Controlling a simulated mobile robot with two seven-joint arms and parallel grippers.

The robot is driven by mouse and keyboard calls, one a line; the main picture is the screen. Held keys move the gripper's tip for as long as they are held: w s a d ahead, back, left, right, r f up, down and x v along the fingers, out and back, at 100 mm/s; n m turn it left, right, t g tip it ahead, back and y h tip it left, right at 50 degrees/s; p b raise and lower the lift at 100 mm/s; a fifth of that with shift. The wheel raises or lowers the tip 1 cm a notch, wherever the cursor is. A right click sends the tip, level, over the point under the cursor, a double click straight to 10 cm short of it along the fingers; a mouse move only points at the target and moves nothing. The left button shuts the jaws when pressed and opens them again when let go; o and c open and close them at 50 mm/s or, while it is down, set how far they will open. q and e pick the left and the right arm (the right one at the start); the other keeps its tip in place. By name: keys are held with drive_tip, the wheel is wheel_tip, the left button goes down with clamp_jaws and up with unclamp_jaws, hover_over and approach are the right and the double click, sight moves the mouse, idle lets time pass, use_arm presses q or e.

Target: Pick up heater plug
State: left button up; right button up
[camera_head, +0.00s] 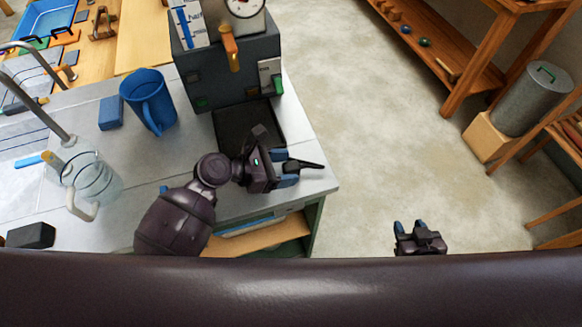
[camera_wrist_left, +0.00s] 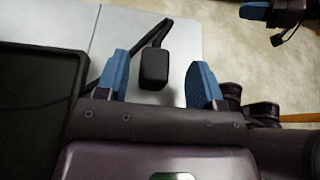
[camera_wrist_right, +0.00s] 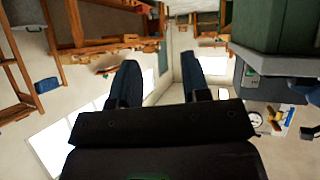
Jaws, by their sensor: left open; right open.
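The heater plug, a black block with a black lead, lies between the blue fingertips in the left wrist view (camera_wrist_left: 155,68). Its lead bends back past the left finger. In the head view, a dark part of the plug or its lead (camera_head: 308,165) sticks out past the left gripper, near the bench's right edge; the rest is hidden. My left gripper (camera_head: 288,169) is open over the bench, with visible gaps between plug and fingers in its wrist view; height above it is unclear. My right gripper (camera_head: 412,226) is open and empty, over the floor right of the bench.
A black tray (camera_head: 232,122) lies beside my left gripper, before a dark grey box (camera_head: 215,75) with a dial. A blue mug (camera_head: 150,98), a blue block (camera_head: 110,112) and a glass jug (camera_head: 95,180) stand on the bench's left. Open floor lies right.

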sight(290, 166)
use_arm(q)
drive_tip(key=shift+w+x, duration=0.1)
drive_tip(key=shift+x, duration=0.85)
drive_tip(key=shift+w+x, duration=0.15)
drive_tip(key=shift+x, duration=0.85)
drive_tip(key=shift+c, duration=0.2)
drive_tip(key=c, duration=0.9)
